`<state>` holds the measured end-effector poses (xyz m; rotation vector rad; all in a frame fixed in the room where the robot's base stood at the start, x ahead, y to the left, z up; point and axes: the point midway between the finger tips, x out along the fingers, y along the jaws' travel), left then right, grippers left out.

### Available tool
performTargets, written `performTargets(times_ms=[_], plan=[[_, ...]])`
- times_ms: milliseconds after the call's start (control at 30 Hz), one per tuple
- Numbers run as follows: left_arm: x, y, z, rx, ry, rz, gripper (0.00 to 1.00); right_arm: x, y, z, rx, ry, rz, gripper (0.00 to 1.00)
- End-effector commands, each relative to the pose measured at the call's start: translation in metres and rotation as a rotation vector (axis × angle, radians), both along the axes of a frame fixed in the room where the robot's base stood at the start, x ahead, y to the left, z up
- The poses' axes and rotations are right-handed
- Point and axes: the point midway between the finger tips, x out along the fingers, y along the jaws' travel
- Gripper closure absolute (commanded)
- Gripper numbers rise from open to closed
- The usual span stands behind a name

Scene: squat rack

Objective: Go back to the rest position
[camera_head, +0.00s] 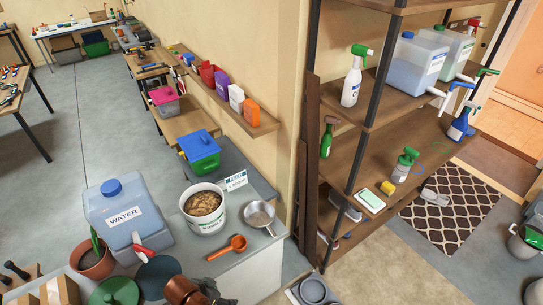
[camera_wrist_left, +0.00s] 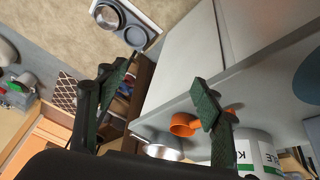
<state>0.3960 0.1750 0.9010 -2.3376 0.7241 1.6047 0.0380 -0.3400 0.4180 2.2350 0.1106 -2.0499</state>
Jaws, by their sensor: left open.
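My left gripper (camera_head: 217,292) is at the bottom edge of the head view, low over the counter's front, partly cut off by the frame. In the left wrist view its two fingers with green pads (camera_wrist_left: 162,92) are spread apart with nothing held between them. An orange scoop (camera_head: 238,243) lies on the grey counter, apart from the gripper in the head view; it also shows beyond the fingers in the left wrist view (camera_wrist_left: 182,125). My right gripper is in neither view.
On the counter are a water container (camera_head: 127,218), a white bucket (camera_head: 205,224) of brown pieces, a metal strainer (camera_head: 259,214) and a potted plant (camera_head: 93,262). A shelf rack (camera_head: 350,160) with bottles stands right. Floor behind left (camera_head: 90,125) is open.

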Motion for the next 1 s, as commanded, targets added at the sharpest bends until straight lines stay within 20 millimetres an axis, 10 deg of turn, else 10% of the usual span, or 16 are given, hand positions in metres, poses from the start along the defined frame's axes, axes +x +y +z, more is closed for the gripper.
performTargets(times_ms=[200,600,1000], plan=[[-0.054,0.077,-0.009,0.044,-0.004,0.255,0.39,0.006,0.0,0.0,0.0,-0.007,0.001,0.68],[-0.136,0.169,-0.008,0.177,0.021,0.506,0.39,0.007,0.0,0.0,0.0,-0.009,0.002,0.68],[-0.13,0.177,-0.1,0.198,0.06,0.516,0.39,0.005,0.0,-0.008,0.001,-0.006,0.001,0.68]])
